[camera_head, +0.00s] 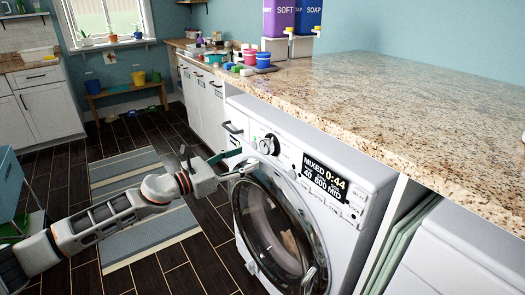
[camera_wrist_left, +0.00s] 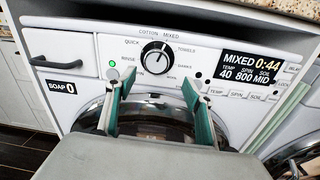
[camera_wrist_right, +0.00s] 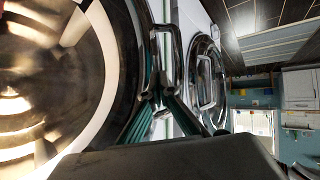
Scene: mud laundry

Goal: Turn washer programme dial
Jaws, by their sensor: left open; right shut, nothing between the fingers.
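The washer (camera_head: 345,170) stands under the counter, its round glass door (camera_head: 275,225) in front. Its programme dial (camera_wrist_left: 157,57) is a black knob with a bright silver face, ringed by programme names such as QUICK, COTTON, MIXED and TOWELS. The dial also shows in the head view (camera_head: 268,145). The display (camera_wrist_left: 250,66) reads MIXED 0:44, 40, 800, MID. My left gripper (camera_wrist_left: 151,88) is open and empty, its fingers spread in front of the panel, below and either side of the dial, apart from it. My right gripper (camera_wrist_right: 163,100) is shut and empty near round glass doors.
A soap drawer (camera_wrist_left: 65,62) with a dark handle lies left of the dial. The granite counter (camera_head: 390,95) overhangs the panel, with soap dispensers (camera_head: 292,18) and small coloured tubs at its far end. A second white machine (camera_head: 470,250) stands at right.

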